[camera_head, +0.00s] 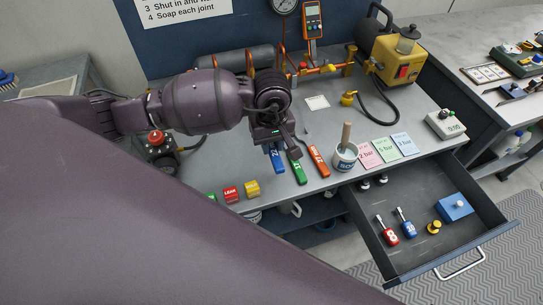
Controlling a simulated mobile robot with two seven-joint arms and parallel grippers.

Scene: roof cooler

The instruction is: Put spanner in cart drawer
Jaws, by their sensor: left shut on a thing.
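Three tools with coloured, marked handles lie side by side on the grey bench: a blue one (275,159), a green one (299,171) and an orange-red one (318,161). They look like spanners; their far ends are partly hidden by my gripper. My left gripper (291,147) points down at the upper end of the green handle and appears shut on that spanner, at bench height. The cart drawer (405,264) at the lower right is pulled open. My right gripper is out of view.
A pot with a brush (345,158) and coloured cards (385,149) stand between gripper and drawer. Coloured blocks (231,193) line the front edge.

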